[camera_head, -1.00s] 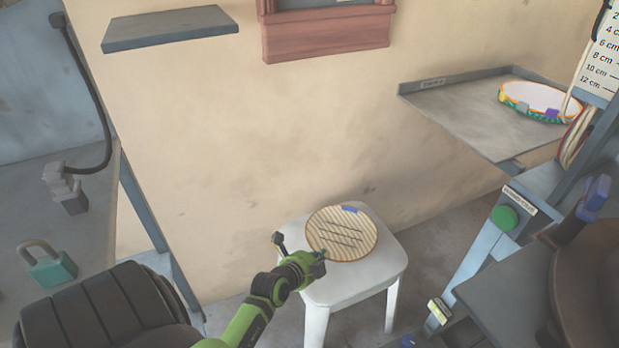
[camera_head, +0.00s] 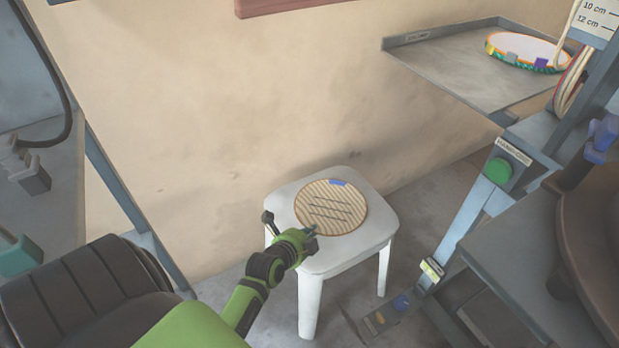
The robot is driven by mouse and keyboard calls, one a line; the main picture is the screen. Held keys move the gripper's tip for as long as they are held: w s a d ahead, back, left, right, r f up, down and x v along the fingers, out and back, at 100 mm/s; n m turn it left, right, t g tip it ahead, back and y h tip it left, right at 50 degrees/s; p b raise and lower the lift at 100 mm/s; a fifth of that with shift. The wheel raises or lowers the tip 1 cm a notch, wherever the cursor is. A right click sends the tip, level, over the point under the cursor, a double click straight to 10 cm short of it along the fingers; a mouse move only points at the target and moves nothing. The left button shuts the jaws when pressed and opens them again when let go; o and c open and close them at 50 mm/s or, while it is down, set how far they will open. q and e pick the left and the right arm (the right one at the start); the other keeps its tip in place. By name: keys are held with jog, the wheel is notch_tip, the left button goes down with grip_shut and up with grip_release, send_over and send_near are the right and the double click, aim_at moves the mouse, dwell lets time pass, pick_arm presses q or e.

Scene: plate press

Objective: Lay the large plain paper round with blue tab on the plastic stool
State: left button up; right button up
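A round tan disc (camera_head: 331,208) with fine ribs, several dark lines across its middle and a blue tab (camera_head: 338,182) at its far edge lies flat on the white plastic stool (camera_head: 345,258). My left gripper (camera_head: 313,231) is at the disc's near-left edge, over the stool seat. Its fingertips are small and dark here, and I cannot tell whether they are open, shut or touching the disc. My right gripper is not in view.
A grey wall tray (camera_head: 460,75) at the upper right holds a colourful-rimmed round (camera_head: 525,52) with blue and grey tabs. A frame with a green button (camera_head: 498,171) stands right of the stool. A padlock (camera_head: 18,256) is at the left.

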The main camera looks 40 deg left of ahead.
pick_arm(q)
jog(key=o, duration=0.3)
jog(key=shift+o, duration=0.2)
jog(key=shift+s, duration=0.1)
jog(key=shift+f, duration=0.1)
